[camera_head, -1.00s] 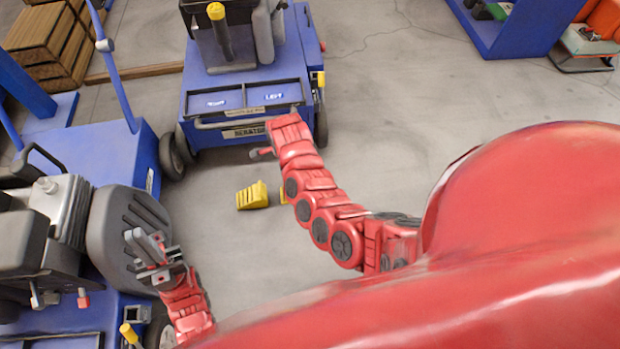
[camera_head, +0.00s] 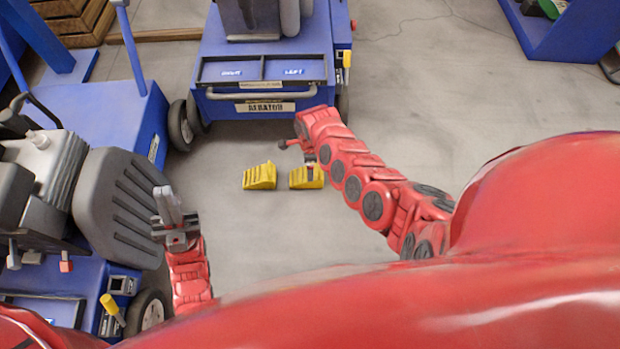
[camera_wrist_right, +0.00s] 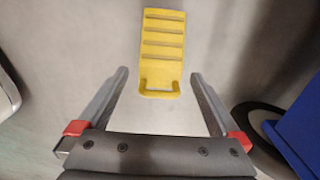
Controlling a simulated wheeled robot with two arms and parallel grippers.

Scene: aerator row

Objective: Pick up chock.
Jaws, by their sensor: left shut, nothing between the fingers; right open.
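Two yellow ribbed chocks lie on the floor in the head view, a left one (camera_head: 260,177) and a right one (camera_head: 307,178). My right gripper (camera_head: 311,163) is by the right chock, mostly hidden by its own arm. The right wrist view shows my right gripper (camera_wrist_right: 159,74) open and empty. One yellow chock (camera_wrist_right: 163,42) lies ahead of its fingers, its handle end toward me and roughly centred between the fingertips. I cannot tell the height gap. My left gripper (camera_head: 170,208) is shut and empty at lower left, far from the chocks.
A blue aerator (camera_head: 265,85) stands just behind the chocks, with a grey handle bar (camera_head: 262,95) on its front. Another blue machine with a grey seat (camera_head: 125,205) stands at left, near my left gripper. Grey floor at right is clear.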

